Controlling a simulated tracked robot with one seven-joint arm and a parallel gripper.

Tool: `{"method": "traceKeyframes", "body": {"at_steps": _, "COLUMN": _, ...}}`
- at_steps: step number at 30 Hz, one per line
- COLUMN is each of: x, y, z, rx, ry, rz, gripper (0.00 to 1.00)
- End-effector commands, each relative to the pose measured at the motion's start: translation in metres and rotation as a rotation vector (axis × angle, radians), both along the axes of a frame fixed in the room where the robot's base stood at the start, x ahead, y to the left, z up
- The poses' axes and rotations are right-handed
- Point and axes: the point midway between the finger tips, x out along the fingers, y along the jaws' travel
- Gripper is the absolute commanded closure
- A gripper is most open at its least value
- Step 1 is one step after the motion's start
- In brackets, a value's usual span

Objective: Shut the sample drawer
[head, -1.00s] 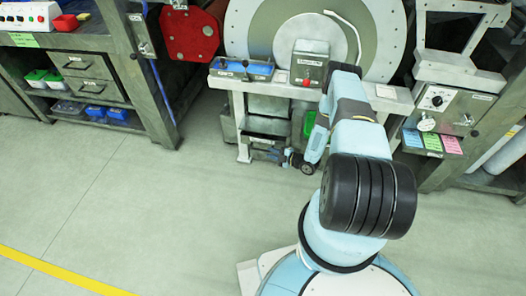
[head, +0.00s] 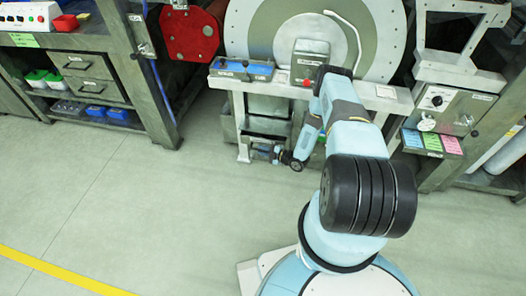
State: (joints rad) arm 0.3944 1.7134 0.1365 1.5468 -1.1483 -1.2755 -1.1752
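A small grey drawer-like box (head: 268,127) sits low under the drum stand, in the middle of the head view. I take it to be the sample drawer; how far it stands out is hard to tell. My gripper (head: 254,150) is low in front of it, pointing left from my wrist. It is small and dark here, and I cannot tell whether it touches the drawer front or whether its fingers are open. My arm hides the area to the right of the drawer.
The large drum (head: 268,30) stands behind a pale ledge (head: 387,101) bearing a blue tray (head: 241,70) and a control box (head: 309,67). A left bench (head: 130,75) has two drawers that look shut. A panel with coloured cards (head: 433,142) is right. Floor at left is clear.

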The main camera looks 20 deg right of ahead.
Motion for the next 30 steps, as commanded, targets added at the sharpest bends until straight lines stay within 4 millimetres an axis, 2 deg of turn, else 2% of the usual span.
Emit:
{"method": "traceKeyframes", "body": {"at_steps": 14, "x": -0.001, "y": 0.0, "z": -0.002, "rx": -0.001, "ry": 0.004, "rz": 0.001, "gripper": 1.0}}
{"method": "traceKeyframes", "body": {"at_steps": 17, "x": 0.004, "y": -0.003, "z": -0.002, "rx": -0.001, "ry": 0.003, "rz": 0.001, "gripper": 1.0}}
{"method": "traceKeyframes", "body": {"at_steps": 23, "x": 0.027, "y": -0.015, "z": -0.002, "rx": -0.002, "ry": 0.002, "rz": 0.001, "gripper": 1.0}}
{"method": "traceKeyframes", "body": {"at_steps": 30, "x": 0.03, "y": -0.017, "z": -0.002, "rx": -0.003, "ry": 0.004, "rz": -0.002, "gripper": 1.0}}
